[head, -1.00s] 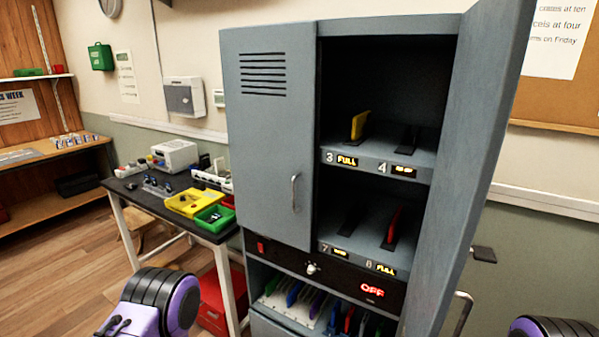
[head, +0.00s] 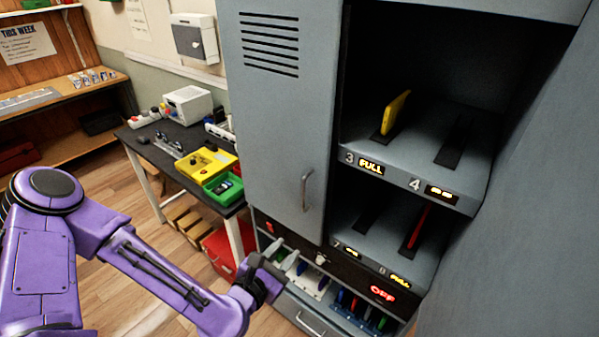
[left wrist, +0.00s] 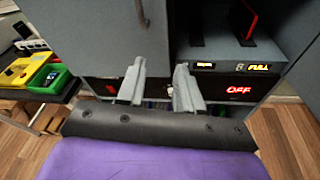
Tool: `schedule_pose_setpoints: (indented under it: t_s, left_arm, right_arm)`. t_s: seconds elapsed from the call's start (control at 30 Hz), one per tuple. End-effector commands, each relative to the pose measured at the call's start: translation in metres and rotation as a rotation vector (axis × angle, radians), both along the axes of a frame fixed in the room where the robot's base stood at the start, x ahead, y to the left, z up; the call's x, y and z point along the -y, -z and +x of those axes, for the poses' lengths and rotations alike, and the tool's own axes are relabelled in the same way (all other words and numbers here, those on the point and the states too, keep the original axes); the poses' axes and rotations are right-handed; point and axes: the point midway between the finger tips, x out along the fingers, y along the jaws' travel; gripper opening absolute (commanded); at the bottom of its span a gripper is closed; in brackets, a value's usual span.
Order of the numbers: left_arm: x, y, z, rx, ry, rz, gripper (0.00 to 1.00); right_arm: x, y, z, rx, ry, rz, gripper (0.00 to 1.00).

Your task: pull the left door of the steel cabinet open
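The steel cabinet's left door (head: 275,120) is grey with vent slots and is closed. Its curved metal handle (head: 307,190) is near the door's right edge; the handle also shows at the top of the left wrist view (left wrist: 141,12). My left gripper (head: 265,274) is in front of the cabinet, lower than the handle and left of it in the head view. In the left wrist view its two grey fingers (left wrist: 160,77) are apart with nothing between them, and the handle is beyond them. My right gripper is out of view.
The cabinet's right door (head: 520,210) stands open, showing shelves with a yellow phone (head: 396,113) and a red phone (head: 418,227). A dark table (head: 150,150) with yellow (head: 207,165) and green (head: 223,187) bins stands left. A red box (head: 222,255) is on the floor.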

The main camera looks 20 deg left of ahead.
Motion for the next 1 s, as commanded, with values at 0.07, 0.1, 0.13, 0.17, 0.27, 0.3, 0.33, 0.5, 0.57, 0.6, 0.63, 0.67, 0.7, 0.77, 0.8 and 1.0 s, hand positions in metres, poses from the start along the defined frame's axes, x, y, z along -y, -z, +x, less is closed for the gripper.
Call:
schedule_pose_setpoints:
  t_s: [0.07,0.1,0.13,0.17,0.27,0.3,0.33,0.5,0.57,0.6,0.63,0.67,0.7,0.77,0.8,1.0]
  left_arm:
    - [-0.01,-0.051,0.014,0.09,-0.06,-0.184,0.36]
    - [-0.013,-0.064,0.017,0.121,-0.075,-0.248,0.36]
    - [-0.015,-0.07,0.02,0.138,-0.083,-0.28,0.36]
    - [-0.016,-0.074,0.021,0.15,-0.086,-0.303,0.36]
    - [-0.016,-0.072,0.03,0.163,-0.088,-0.324,0.36]
    - [-0.015,-0.069,0.036,0.165,-0.087,-0.323,0.36]
    - [-0.014,-0.068,0.04,0.165,-0.087,-0.322,0.36]
    - [-0.012,-0.063,0.059,0.163,-0.092,-0.317,0.36]
    - [-0.012,-0.063,0.064,0.162,-0.092,-0.316,0.36]
    - [-0.011,-0.063,0.067,0.162,-0.091,-0.316,0.36]
    - [-0.01,-0.064,0.069,0.162,-0.09,-0.315,0.36]
    - [-0.01,-0.064,0.07,0.161,-0.09,-0.317,0.36]
    - [-0.009,-0.065,0.072,0.161,-0.087,-0.319,0.36]
    - [-0.007,-0.077,0.082,0.154,-0.085,-0.315,0.36]
    - [-0.005,-0.079,0.091,0.152,-0.086,-0.314,0.36]
    - [-0.001,-0.078,0.119,0.152,-0.085,-0.315,0.36]
  right_arm:
    - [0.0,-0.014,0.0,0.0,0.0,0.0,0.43]
    - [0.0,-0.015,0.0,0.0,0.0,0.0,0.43]
    - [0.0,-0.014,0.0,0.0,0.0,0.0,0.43]
    - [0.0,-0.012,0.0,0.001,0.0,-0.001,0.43]
    - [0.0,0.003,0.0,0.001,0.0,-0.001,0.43]
    - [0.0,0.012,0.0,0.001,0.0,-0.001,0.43]
    - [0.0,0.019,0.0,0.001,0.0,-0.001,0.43]
    - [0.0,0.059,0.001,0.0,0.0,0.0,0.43]
    - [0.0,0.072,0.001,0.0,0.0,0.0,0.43]
    - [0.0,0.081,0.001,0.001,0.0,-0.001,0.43]
    - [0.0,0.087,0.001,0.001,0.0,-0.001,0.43]
    - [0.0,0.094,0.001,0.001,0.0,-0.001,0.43]
    - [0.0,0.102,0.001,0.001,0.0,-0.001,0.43]
    - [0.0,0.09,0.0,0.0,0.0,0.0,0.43]
    - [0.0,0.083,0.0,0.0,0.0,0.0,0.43]
    - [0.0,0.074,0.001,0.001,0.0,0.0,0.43]
